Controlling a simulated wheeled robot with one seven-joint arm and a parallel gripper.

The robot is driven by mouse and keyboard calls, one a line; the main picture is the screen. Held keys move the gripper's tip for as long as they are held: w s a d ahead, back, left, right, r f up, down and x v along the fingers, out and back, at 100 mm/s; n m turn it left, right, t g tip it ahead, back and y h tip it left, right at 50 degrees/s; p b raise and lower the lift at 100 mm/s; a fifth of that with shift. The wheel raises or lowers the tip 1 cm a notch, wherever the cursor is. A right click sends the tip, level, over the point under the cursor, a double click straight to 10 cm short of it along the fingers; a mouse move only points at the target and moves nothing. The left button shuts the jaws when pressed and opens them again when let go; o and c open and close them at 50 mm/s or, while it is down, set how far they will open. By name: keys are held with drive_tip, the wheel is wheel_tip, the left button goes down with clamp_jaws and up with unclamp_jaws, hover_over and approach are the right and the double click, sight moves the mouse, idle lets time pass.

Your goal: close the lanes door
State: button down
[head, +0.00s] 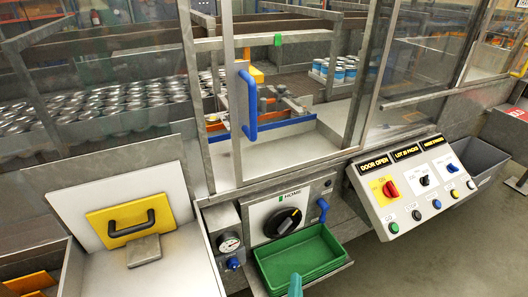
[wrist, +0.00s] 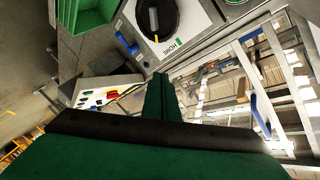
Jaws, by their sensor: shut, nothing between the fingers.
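The lanes door, a clear panel in a grey metal frame (head: 231,90), carries a long upright blue handle (head: 248,105). The opening to the right of this frame looks uncovered, and the panel display (head: 375,163) reads "DOOR OPEN". A blue handle also shows in the wrist view (wrist: 260,116), at the right. My gripper is green; its tip (head: 295,286) shows at the bottom of the head view, in front of the green tray and well below the handle. In the wrist view its fingers (wrist: 161,100) are together, with nothing between them.
A black rotary knob (head: 283,222) marked HOME and a small blue lever (head: 323,210) sit below the door. A green tray (head: 301,258) juts out under them. The sloped control panel (head: 412,190) stands to the right. A yellow plate with a black handle (head: 131,220) is at left.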

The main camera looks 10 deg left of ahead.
drive_tip(key=w+a+r+m+y, duration=0.1)
drive_tip(key=w+r+m+y, duration=0.1)
drive_tip(key=w+r, duration=0.75)
drive_tip(key=w+a+r+m+y, duration=0.15)
drive_tip(key=w+r, duration=0.45)
drive_tip(key=r, duration=0.6)
wheel_tip(320, 180, up, 22)
drive_tip(key=a+r+y, duration=0.1)
drive_tip(key=a+y, duration=0.2)
drive_tip(key=y, duration=0.1)
drive_tip(key=w+a, duration=0.5)
drive_tip(key=a, duration=0.2)
drive_tip(key=shift+f+g, duration=0.3)
drive_tip(key=shift+a, duration=0.1)
drive_tip(key=shift+a, duration=0.1)
